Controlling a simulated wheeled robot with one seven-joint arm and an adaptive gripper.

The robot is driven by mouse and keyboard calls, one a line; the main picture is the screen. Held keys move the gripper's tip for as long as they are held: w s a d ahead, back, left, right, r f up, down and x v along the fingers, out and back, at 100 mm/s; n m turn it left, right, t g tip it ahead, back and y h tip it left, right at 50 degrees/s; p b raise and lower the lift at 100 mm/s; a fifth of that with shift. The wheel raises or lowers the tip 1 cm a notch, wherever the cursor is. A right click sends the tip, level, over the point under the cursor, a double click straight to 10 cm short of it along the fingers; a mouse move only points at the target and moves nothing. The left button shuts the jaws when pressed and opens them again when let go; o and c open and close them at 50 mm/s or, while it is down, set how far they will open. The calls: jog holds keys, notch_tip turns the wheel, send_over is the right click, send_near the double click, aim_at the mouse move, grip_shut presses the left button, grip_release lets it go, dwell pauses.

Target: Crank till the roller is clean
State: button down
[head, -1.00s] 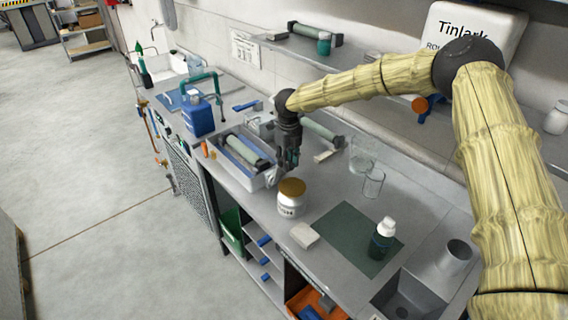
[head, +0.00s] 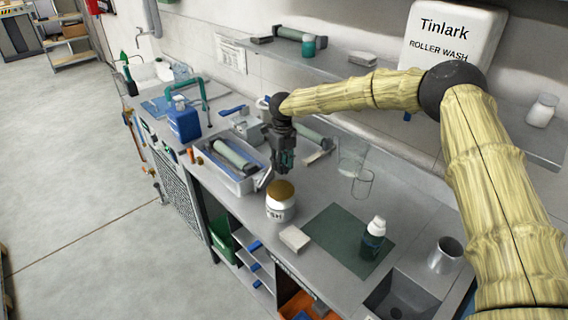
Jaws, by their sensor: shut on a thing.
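A green-grey roller (head: 235,156) lies in a pale wash tray (head: 212,168) on the bench, with blue along part of it. Its surface is too small to tell how inked it is. A light grey crank piece (head: 265,180) sticks out at the tray's right end. My gripper (head: 284,170) points down beside that end, just behind the jar. It is shut on what looks like the crank's handle, mostly hidden by the dark fingers.
A white jar with a brown lid (head: 281,207) stands close in front of my gripper. Clear glass beakers (head: 363,184) stand to the right. A green mat (head: 333,224) holds a bottle (head: 373,238). A blue container (head: 184,124) stands left. The Tinlark tank (head: 452,40) is above.

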jog(key=shift+s+d+f, duration=0.15)
jog(key=shift+d+f, duration=0.15)
jog(key=shift+f, duration=0.3)
jog(key=c, duration=1.2)
grip_release()
jog(key=shift+c, duration=0.2)
jog(key=shift+w+d+f, duration=0.1)
jog(key=shift+w+f, duration=0.05)
jog(key=shift+w, duration=0.25)
jog(key=shift+s+a+r, duration=0.15)
jog(key=shift+a+r, duration=0.05)
jog(key=shift+r, duration=0.2)
jog(key=shift+r, duration=0.25)
notch_tip(320, 180, up, 11)
jog(key=shift+r, duration=0.2)
